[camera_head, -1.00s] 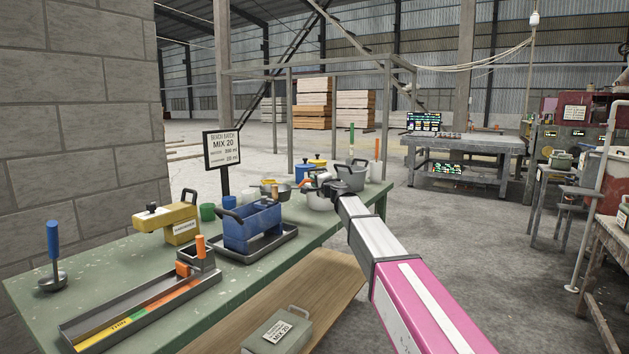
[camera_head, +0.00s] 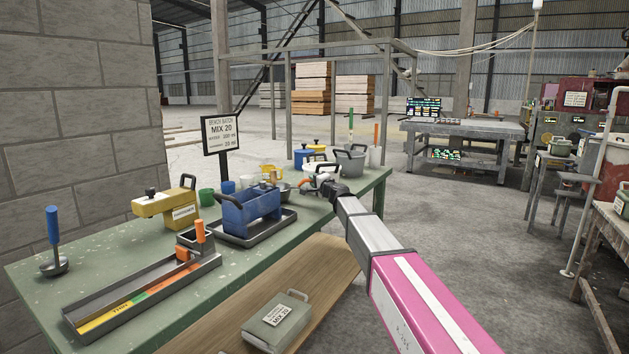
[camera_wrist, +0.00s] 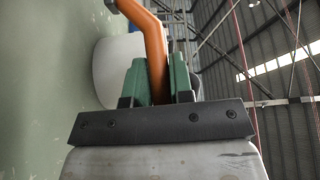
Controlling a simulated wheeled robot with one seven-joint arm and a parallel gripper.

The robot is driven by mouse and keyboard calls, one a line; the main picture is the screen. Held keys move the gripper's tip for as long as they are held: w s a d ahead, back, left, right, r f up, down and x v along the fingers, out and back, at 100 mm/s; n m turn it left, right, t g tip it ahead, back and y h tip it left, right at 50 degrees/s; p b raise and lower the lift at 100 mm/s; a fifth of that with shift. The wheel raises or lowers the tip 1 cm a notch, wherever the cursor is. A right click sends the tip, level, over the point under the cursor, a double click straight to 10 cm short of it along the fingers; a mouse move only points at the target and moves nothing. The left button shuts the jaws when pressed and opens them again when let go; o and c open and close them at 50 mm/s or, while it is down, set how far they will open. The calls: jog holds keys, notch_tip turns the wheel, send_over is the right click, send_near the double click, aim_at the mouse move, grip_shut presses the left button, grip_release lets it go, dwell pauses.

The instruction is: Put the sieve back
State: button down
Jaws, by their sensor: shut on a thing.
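My gripper (camera_head: 322,186) is over the bench's right part, near its front edge. In the wrist view, its green fingers (camera_wrist: 160,80) are shut on an orange bent handle (camera_wrist: 153,45), which I take to be the sieve's. This handle also shows as a small orange piece in the head view (camera_head: 305,184). The sieve's mesh cannot be made out in either view. A white rounded vessel (camera_wrist: 117,68) lies beyond the fingers in the wrist view.
The green bench (camera_head: 35,285) carries a long tray (camera_head: 150,305), a blue tool (camera_head: 250,212), a yellow device (camera_head: 167,208) and a sign (camera_head: 220,133). A grey bucket (camera_head: 350,163) stands behind my gripper. A lidded box (camera_head: 277,322) sits on the lower wooden shelf.

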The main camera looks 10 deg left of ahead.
jog(key=shift+f, duration=0.6)
dwell(0.4)
jog(key=c, duration=0.9)
grip_release()
jog(key=shift+s+d, duration=0.1)
jog(key=shift+s, duration=0.05)
